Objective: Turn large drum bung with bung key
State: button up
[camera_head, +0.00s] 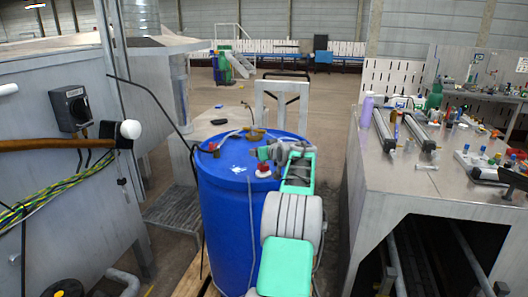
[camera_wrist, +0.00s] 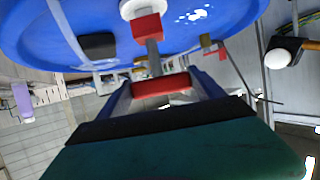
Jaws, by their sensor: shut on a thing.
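The blue drum (camera_head: 230,215) stands upright in the middle of the head view, and its top fills the upper part of the wrist view (camera_wrist: 60,25). My gripper (camera_head: 262,153) is over the right side of the drum top. In the wrist view my gripper (camera_wrist: 165,88) is shut on the red grip of the bung key (camera_wrist: 152,52). The key's grey shaft runs to a red end at the white bung (camera_wrist: 138,8). The white bung also shows in the head view (camera_head: 263,174), with red above it. I cannot tell how deeply the key is seated.
A brass fitting (camera_head: 255,133) and a small red part (camera_head: 213,147) are on the drum top. A metal workbench (camera_head: 430,195) with tools stands right. A metal frame (camera_head: 283,105) is behind the drum.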

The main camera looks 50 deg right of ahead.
jog(key=shift+f+b, duration=0.45)
jog(key=shift+f, duration=0.1)
dwell(0.5)
